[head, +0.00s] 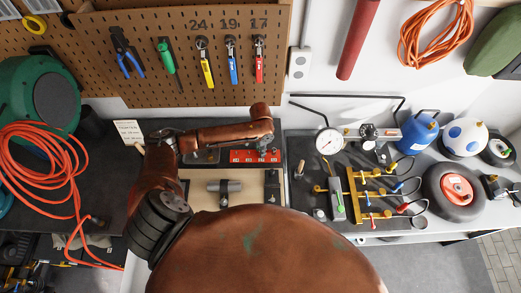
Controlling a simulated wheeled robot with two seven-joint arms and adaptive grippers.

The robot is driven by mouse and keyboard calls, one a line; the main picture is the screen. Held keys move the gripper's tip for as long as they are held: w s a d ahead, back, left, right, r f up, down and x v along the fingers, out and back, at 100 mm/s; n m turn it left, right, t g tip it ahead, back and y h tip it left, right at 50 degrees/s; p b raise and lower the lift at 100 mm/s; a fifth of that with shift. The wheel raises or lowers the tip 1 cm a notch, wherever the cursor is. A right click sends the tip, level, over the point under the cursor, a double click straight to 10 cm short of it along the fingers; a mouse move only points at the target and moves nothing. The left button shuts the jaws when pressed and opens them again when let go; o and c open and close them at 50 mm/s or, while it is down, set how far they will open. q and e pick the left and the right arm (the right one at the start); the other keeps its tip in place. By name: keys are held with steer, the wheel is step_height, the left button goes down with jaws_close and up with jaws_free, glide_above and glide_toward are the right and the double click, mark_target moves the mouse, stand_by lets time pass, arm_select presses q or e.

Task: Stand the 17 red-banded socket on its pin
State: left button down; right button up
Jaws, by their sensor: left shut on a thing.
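My left arm reaches over the bench and bends down at its far end. My left gripper (266,146) is small and dark there, above the right part of a red socket rail (240,157) with small white marks. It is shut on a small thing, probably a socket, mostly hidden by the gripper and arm. I cannot make out a red band, or whether the thing touches a pin. The pins on the rail are too small to tell apart. My right gripper is not in view.
A pale wooden board (249,187) with a grey fixture (224,187) lies in front of the rail. A pegboard (140,85) with tools stands behind. At right are a gauge (329,141) and a yellow manifold (352,195). An orange hose (35,165) lies at left.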

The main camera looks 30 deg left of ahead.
arm_select(q)
steer(key=shift+f, duration=0.15)
steer(key=c, duration=1.7)
jaws_free()
steer(key=shift+o, duration=0.2)
step_height(320, 180, up, 12)
